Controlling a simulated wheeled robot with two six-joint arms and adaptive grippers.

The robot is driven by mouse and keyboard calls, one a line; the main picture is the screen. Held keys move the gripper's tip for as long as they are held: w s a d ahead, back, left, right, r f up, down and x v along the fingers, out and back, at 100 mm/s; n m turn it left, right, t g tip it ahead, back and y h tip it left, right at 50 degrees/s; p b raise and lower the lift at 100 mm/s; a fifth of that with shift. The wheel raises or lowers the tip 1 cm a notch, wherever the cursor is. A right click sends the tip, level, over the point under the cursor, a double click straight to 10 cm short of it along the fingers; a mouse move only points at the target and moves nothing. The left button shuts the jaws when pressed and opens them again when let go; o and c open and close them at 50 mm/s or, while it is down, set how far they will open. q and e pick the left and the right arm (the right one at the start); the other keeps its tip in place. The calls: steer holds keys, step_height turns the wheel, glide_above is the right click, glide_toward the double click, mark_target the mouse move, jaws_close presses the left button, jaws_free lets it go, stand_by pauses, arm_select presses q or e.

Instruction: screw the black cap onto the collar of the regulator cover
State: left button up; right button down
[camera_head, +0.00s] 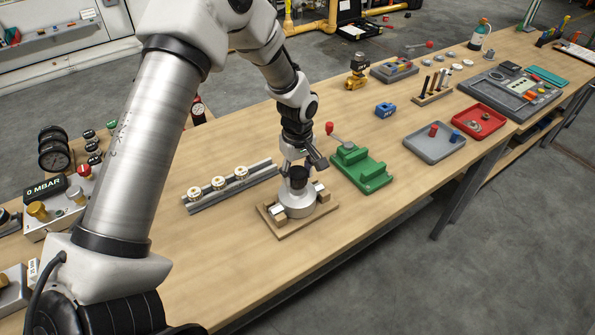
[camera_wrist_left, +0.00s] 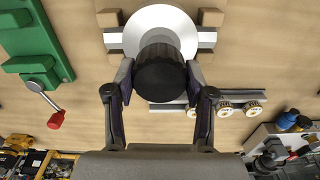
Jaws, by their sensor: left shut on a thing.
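The black cap (camera_wrist_left: 160,74) is held between the two fingers of my left gripper (camera_head: 297,172), which is shut on it. The left gripper also shows in the left wrist view (camera_wrist_left: 159,82), with one finger on each side of the cap. The silver regulator cover (camera_head: 296,203) stands in a wooden holder (camera_head: 327,206) directly below the cap. In the left wrist view the cover (camera_wrist_left: 160,20) is a round pale disc behind the cap. The collar is hidden by the cap, so I cannot tell whether they touch. My right gripper is not in view.
A green vise (camera_head: 362,170) with a red-knobbed handle stands close to the right. A grey rail (camera_head: 254,179) with several round white-and-brass parts lies to the left. Grey (camera_head: 435,150) and red (camera_head: 480,122) trays are further right. The table's front edge is near the holder.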

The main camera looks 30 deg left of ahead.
arm_select(q)
steer(key=shift+f+b, duration=0.35)
steer(key=shift+f, duration=0.5)
steer(key=o, duration=1.4)
steer(key=shift+c, duration=0.2)
